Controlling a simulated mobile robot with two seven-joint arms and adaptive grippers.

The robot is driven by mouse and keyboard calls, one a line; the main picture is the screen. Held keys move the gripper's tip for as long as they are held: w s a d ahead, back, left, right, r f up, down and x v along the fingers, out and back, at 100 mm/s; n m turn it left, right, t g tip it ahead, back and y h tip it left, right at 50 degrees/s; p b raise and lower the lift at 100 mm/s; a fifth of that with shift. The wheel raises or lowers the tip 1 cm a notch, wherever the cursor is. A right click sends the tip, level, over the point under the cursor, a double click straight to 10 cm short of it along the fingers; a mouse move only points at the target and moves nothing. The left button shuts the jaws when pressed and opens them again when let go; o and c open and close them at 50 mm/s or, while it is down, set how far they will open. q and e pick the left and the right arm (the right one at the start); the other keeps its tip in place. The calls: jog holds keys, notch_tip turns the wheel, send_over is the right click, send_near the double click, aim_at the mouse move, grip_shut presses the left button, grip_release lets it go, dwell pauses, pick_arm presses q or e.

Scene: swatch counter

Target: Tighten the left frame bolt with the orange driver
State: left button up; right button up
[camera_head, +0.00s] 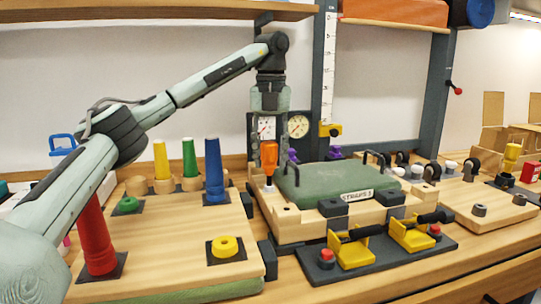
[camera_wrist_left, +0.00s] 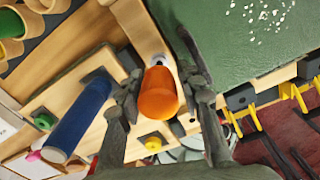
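My right gripper is not in view.
A green pad (camera_head: 327,185) with black handles lies on the frame. Left stand a blue cone (camera_head: 214,170), a red cone (camera_head: 96,235) and a yellow ring (camera_head: 224,246). Yellow brackets (camera_head: 352,250) stand in front. A dark post (camera_head: 323,80) and gauges (camera_head: 298,126) are behind.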

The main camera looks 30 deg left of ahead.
pick_arm(q)
grip_shut()
jog(key=m, duration=0.3)
jog(key=shift+d+m, duration=0.1)
jog(key=shift+m, duration=0.3)
jog(key=m, duration=0.3)
jog(key=shift+s+m, duration=0.1)
jog(key=shift+m, duration=0.3)
jog(key=shift+d+r, duration=0.1)
jog(key=shift+r, duration=3.25)
